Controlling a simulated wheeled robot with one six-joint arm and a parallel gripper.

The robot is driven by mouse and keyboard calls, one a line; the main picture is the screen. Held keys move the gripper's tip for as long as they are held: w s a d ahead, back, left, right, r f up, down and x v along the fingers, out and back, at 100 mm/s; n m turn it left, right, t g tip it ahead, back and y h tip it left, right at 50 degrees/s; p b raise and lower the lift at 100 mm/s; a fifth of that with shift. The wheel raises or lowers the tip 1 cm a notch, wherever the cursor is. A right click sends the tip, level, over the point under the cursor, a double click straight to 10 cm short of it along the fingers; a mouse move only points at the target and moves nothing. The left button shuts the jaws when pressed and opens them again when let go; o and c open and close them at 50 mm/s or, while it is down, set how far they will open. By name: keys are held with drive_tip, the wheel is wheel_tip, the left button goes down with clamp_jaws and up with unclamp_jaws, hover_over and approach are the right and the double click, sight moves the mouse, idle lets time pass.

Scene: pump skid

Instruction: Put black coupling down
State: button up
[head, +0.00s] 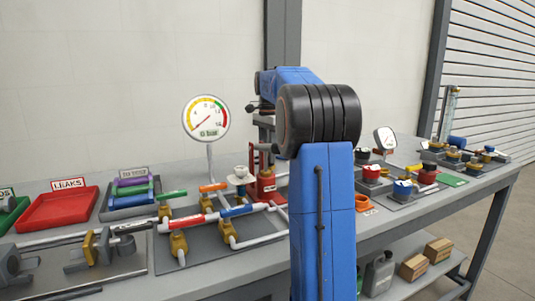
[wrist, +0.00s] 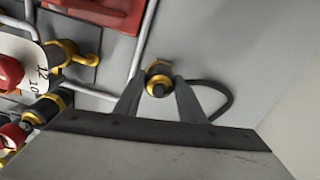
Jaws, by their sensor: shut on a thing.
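The black coupling (wrist: 159,72), a dark fitting with a yellow brass ring, sits between the two fingertips of my gripper (wrist: 158,88) in the wrist view. The grey fingers are shut on it from both sides. A dark hose (wrist: 228,98) curves away to the right of the fingers; its link to the coupling is hidden. A grey surface lies behind the coupling, and I cannot tell whether they touch. In the head view my blue arm hides the gripper and the coupling.
In the wrist view, brass-and-black fittings (wrist: 62,52) and a white numbered tag (wrist: 38,80) are at left, with a red part (wrist: 110,12) above. The head view shows a bench with a gauge (head: 206,119), a red LEAKS tray (head: 60,222) and pipework (head: 195,218).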

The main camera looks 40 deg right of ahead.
drive_tip(key=shift+f, duration=0.1)
drive_tip(key=o, duration=1.2)
drive_tip(key=shift+c, duration=0.2)
wheel_tip(320, 180, up, 12)
